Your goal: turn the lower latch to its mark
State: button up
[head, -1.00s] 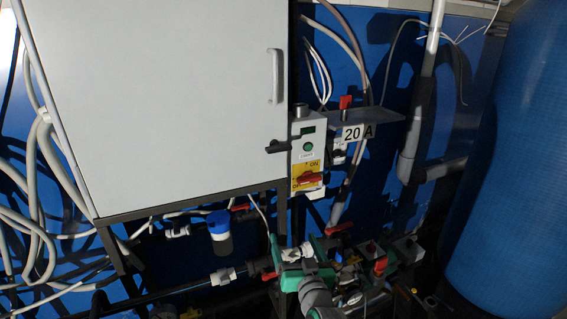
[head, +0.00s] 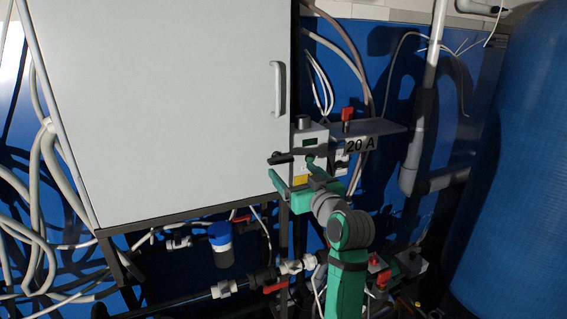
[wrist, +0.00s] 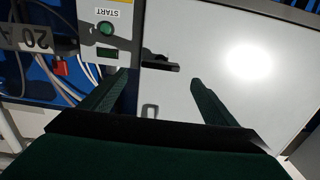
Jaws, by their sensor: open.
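The latch (head: 279,158) is a small black lever lying nearly level at the lower right corner of the white cabinet door, beside the switch box. It also shows in the wrist view (wrist: 161,64), just beyond and between my fingertips. I cannot make out its mark. My gripper (head: 291,170) is green, open and empty, with its fingers close to the latch and below it in the head view. The wrist view shows the two fingers (wrist: 159,80) well apart. I cannot tell whether either touches anything.
The switch box (head: 310,138) with its START button (wrist: 107,29) stands right next to the latch. A shelf (head: 372,131) with a red-handled part and a "20 A" label juts out to the right. The door handle (head: 277,88) is above. Pipes and valves crowd below.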

aim_at(283, 161)
jog(key=x, duration=0.5)
jog(key=shift+w, duration=0.4)
jog(key=shift+x, duration=0.9)
jog(key=shift+s+a, duration=0.1)
jog(key=shift+a, duration=0.2)
jog(key=shift+d, duration=0.15)
jog(key=c, duration=1.1)
